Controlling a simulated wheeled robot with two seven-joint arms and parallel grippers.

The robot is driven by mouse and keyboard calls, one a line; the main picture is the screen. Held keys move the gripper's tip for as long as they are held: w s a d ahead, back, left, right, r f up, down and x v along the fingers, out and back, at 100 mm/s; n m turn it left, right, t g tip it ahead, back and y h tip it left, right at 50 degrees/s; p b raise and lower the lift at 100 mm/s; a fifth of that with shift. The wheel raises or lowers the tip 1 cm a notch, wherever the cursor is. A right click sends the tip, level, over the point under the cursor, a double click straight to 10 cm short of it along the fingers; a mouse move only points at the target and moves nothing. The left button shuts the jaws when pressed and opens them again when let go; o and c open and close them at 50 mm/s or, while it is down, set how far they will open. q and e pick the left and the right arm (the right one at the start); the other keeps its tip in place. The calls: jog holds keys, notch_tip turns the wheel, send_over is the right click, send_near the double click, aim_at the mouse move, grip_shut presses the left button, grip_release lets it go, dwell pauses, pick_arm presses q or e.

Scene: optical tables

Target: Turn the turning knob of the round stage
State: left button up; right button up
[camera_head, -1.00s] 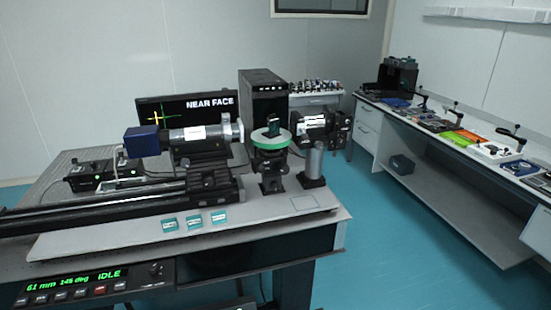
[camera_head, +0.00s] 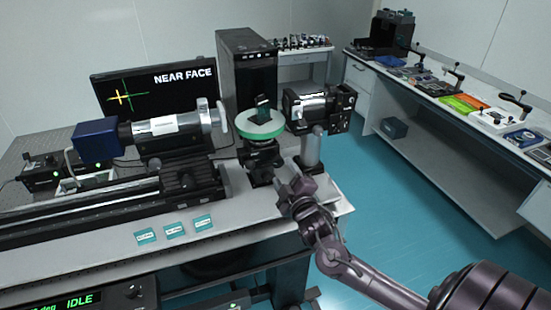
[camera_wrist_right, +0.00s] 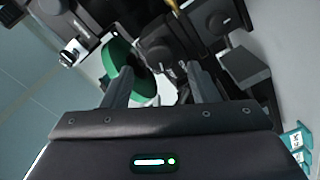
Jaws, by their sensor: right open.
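The round stage (camera_head: 260,125) has a white top and a green rim, and a small dark plate stands on it. It sits on a black mount (camera_head: 262,160) at the right part of the optical table. In the right wrist view the green rim (camera_wrist_right: 118,62) shows beyond the left finger. I cannot clearly pick out the turning knob; dark mount parts (camera_wrist_right: 160,45) lie ahead of the fingers. My right gripper (camera_head: 287,178) is in front of the mount, low and slightly right of it. Its fingers (camera_wrist_right: 160,72) are apart with nothing between them. My left gripper is not in view.
A grey post (camera_head: 311,150) stands close to the right of my gripper. A black rail (camera_head: 100,205) and a lens tube (camera_head: 168,130) lie to the left. Small teal labelled blocks (camera_head: 174,231) lie on the table front (camera_head: 245,222). A black device (camera_head: 325,108) stands behind the post.

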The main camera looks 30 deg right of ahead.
aim_at(279, 164)
jog(key=p+x, duration=0.1)
jog(key=x, duration=0.4)
jog(key=shift+w+d, duration=0.15)
jog(key=shift+w, duration=0.35)
jog(key=shift+s, duration=0.1)
jog(key=c, duration=1)
jog(key=m, duration=0.3)
jog(key=shift+p, duration=0.3)
jog(key=o, duration=1)
